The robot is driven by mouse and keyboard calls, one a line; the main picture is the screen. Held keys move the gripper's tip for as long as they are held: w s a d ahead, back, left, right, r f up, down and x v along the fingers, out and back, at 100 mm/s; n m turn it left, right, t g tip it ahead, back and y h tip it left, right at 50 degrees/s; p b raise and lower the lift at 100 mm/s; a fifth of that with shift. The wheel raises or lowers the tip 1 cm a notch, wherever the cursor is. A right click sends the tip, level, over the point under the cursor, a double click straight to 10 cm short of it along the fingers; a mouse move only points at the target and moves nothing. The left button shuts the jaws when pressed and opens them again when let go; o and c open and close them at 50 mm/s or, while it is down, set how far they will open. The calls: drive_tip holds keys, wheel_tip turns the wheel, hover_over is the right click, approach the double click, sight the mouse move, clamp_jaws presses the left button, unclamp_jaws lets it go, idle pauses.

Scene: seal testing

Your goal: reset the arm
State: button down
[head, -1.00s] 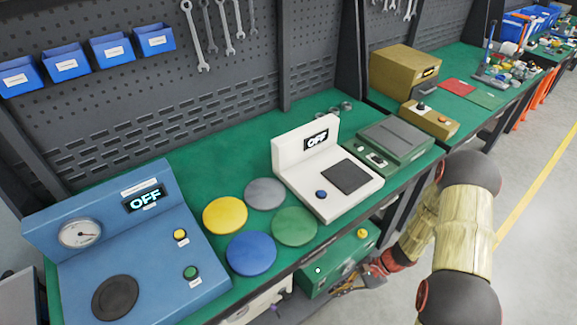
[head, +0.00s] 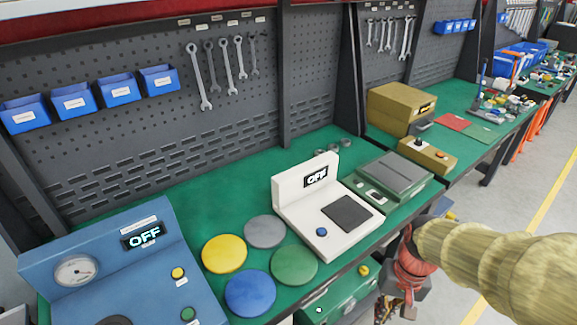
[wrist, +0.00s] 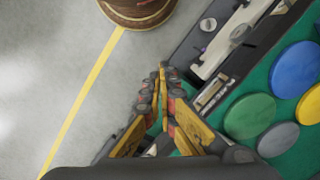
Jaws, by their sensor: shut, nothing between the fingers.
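My gripper (wrist: 162,75) is shut and empty in the wrist view. Its fingertips meet beside the bench edge, over the gap between the floor and the green bench top. In the head view my gripper (head: 392,306) hangs low at the bottom right, in front of the bench edge and partly cut off by the frame. My arm reaches in from the right edge of the head view. Nothing is held.
The green bench top (head: 200,203) carries a blue gauge unit (head: 95,285), a white OFF unit (head: 322,209), a dark green box (head: 392,179), and yellow, grey, green and blue discs. A green case (head: 338,300) sits below the bench edge. Floor at right is clear.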

drive_tip(key=s+a+r+n+t, duration=0.1)
drive_tip(key=s+r+t, duration=0.1)
drive_tip(key=r, duration=0.6)
drive_tip(key=s+a+r+n+t+h, duration=0.1)
drive_tip(key=r+t, duration=0.3)
drive_tip(key=r, duration=0.4)
drive_tip(key=shift+s+a+r+n+p, duration=0.15)
drive_tip(key=shift+s+a+n+p, duration=0.2)
drive_tip(key=shift+s, duration=0.25)
